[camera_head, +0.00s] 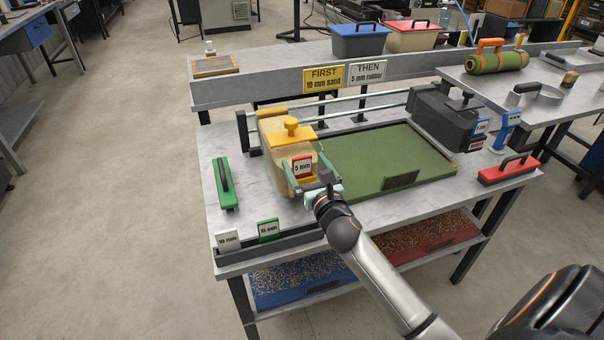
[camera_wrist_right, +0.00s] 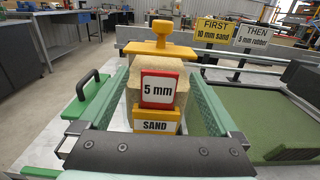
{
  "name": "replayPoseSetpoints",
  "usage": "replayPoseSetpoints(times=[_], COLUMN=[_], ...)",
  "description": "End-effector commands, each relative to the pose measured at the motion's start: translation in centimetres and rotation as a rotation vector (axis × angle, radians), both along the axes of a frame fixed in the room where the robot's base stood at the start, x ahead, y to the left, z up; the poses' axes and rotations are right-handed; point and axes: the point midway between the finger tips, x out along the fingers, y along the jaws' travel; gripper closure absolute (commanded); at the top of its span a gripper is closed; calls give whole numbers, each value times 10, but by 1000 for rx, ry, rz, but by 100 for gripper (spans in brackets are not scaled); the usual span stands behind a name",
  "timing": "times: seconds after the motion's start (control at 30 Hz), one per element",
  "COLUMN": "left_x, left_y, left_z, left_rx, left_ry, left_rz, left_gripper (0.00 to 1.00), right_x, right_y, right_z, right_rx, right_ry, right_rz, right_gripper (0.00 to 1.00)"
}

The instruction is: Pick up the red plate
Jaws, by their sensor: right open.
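The red plate (camera_head: 302,166), a red-framed card reading "5 mm", stands upright in the yellow holder at the front of the sand hopper (camera_head: 278,133). It also shows in the right wrist view (camera_wrist_right: 158,89), above the "SAND" label (camera_wrist_right: 155,127). My right gripper (camera_head: 312,178) is open at the front of the hopper. In the wrist view its two green fingers stand on either side of the plate, apart from it. My left gripper is not in view.
A green-turf tray (camera_head: 365,158) lies right of the hopper. A dark grey hopper (camera_head: 446,115) stands behind its right end. White (camera_head: 228,239) and green (camera_head: 269,229) cards stand in the front rack.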

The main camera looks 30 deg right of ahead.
Motion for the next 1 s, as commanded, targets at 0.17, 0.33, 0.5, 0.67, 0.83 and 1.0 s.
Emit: replayPoseSetpoints(times=[0.17,0.33,0.5,0.67,0.83,1.0], left_x=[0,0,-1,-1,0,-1], left_y=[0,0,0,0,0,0], left_z=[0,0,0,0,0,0], left_rx=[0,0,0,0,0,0], left_ry=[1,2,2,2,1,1], left_rz=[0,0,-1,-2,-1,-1], left_gripper=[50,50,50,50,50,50], right_x=[3,2,2,2,2,2], right_y=[-1,0,0,0,0,0], right_z=[0,0,0,0,0,0], right_rx=[1,1,1,1,1,1], right_ry=[1,0,0,0,0,0], right_rz=[0,0,0,0,0,0], right_gripper=[3,10,30,48,67,86])
